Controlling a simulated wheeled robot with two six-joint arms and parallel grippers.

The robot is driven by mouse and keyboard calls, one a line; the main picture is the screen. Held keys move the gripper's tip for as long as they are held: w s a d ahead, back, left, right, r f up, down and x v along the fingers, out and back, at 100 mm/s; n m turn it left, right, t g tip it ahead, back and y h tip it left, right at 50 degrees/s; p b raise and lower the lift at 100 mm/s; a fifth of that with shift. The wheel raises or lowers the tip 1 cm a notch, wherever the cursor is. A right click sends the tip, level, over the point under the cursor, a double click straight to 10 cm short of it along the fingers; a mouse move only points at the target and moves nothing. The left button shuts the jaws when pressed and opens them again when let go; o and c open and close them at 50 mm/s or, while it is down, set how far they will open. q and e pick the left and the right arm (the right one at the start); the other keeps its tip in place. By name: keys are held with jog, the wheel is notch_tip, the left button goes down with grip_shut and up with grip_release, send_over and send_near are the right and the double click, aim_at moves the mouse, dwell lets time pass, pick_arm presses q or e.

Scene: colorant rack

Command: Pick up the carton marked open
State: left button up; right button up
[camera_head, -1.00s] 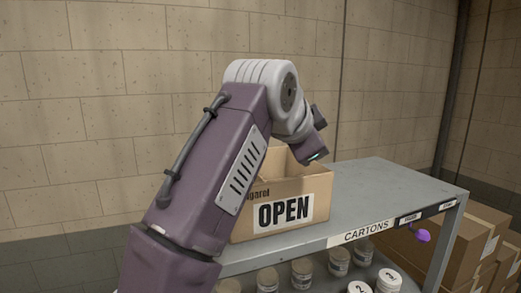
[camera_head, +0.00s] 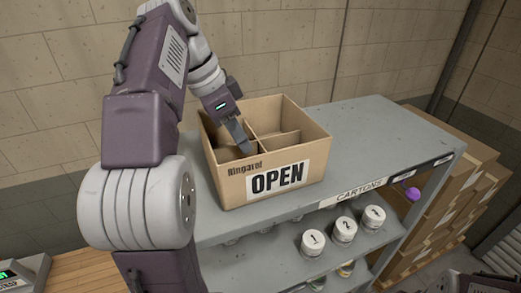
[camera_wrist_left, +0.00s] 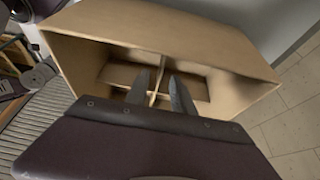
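The carton marked OPEN (camera_head: 232,192) is an open-topped brown cardboard box with inner dividers. It stands upright on the top shelf of the grey rack, its OPEN label facing the head camera. My left gripper (camera_head: 242,143) reaches down into the carton's left part from above. In the left wrist view the carton (camera_wrist_left: 200,38) fills the middle, and the two fingers of my left gripper (camera_wrist_left: 160,92) are apart, with a divider showing between their tips. I cannot tell whether they touch it.
The grey rack (camera_head: 375,135) has free top surface right of the carton. Numbered white-lidded jars (camera_head: 343,230) stand on the shelf below. Stacked cardboard boxes (camera_head: 450,205) stand at right; a block wall is behind.

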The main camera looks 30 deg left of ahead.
pick_arm(q)
jog(key=x, duration=0.4)
jog(key=shift+s+a+f+p, duration=0.15)
jog(key=shift+s+a+p, duration=0.15)
jog(key=shift+s+p, duration=0.05)
jog(key=shift+d+f, duration=0.25)
jog(key=shift+f, duration=0.1)
jog(key=shift+w+d, duration=0.1)
jog(key=shift+w, duration=0.1)
jog(key=shift+c, duration=0.6)
jog(key=shift+w+f, duration=0.1)
jog(key=shift+w, duration=0.05)
grip_shut()
jog(key=shift+s, duration=0.25)
jog(key=shift+w, duration=0.15)
